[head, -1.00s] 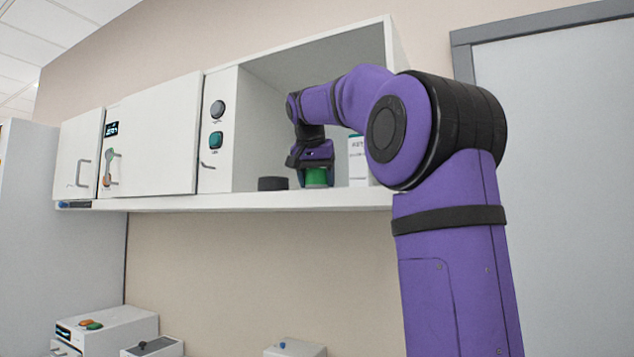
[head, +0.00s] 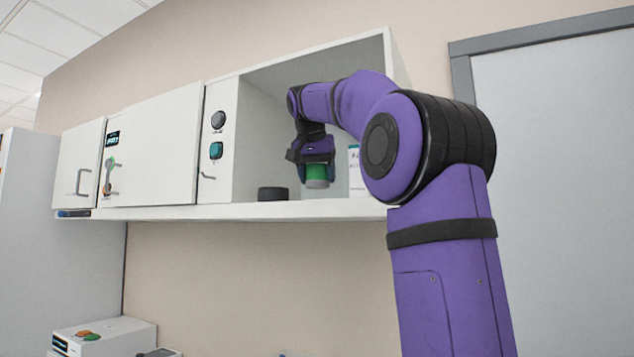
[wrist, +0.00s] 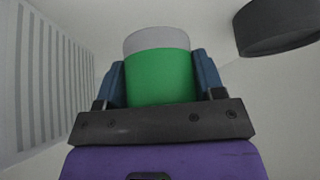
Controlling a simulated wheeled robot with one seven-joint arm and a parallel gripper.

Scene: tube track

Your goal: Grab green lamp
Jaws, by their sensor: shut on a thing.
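The green lamp (head: 318,173) is a short green cylinder with a pale grey end. It is inside the open cabinet, below my gripper (head: 317,165). In the wrist view the green lamp (wrist: 160,75) sits between the two blue fingers of my gripper (wrist: 160,80), which are shut on its sides. In the head view its lower end hangs a little above the shelf board. The fingers and palm hide part of its green body.
A dark round thing (head: 273,193) stands on the cabinet shelf (head: 240,211) to the left of the lamp. A white labelled box (head: 356,170) stands to the right, partly behind my arm. Closed cabinet doors (head: 153,150) lie further left.

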